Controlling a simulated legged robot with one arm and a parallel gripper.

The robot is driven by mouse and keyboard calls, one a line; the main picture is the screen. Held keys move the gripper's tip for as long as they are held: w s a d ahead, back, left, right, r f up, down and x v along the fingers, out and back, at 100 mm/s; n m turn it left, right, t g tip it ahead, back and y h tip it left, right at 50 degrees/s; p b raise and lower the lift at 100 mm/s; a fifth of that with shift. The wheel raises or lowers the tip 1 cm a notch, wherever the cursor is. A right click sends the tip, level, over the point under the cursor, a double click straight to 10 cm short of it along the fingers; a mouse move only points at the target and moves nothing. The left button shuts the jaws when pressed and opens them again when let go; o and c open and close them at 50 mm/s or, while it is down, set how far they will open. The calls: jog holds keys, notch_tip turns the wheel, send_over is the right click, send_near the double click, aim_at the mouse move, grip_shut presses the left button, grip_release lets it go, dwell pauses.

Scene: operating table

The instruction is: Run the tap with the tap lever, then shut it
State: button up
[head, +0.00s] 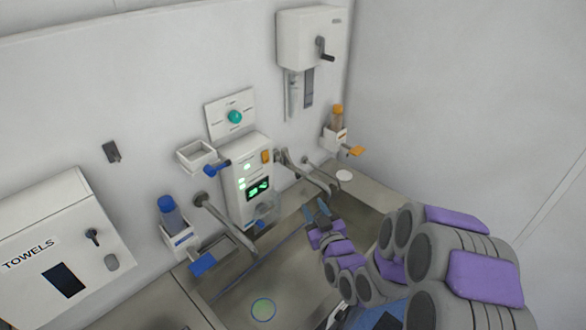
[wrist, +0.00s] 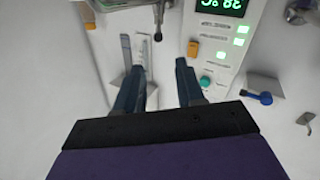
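Two metal wall fittings with long arms reach over the sink. The left one (head: 226,222) is left of the display panel. The right one (head: 308,172) is just right of the panel; I cannot tell for sure which part is the tap lever. In the wrist view, which is upside down, a metal fitting with a dark-tipped stem (wrist: 158,20) shows at the top. My gripper (head: 319,211) is over the sink, below and apart from the right fitting. Its two blue fingers (wrist: 158,82) are spread with nothing between them. I see no water stream.
A display panel (head: 245,180) is on the wall. A blue-capped bottle (head: 172,216), orange-capped bottle (head: 337,117), towel box (head: 60,245) and cranked dispenser (head: 303,38) hang around it.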

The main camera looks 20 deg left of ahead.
aim_at(297, 172)
jog(key=x, duration=1.5)
jog(key=shift+w, duration=0.35)
jog(key=shift+x, duration=0.9)
jog(key=shift+s+a, duration=0.1)
jog(key=shift+s, duration=0.05)
jog(key=shift+c, duration=0.9)
grip_shut()
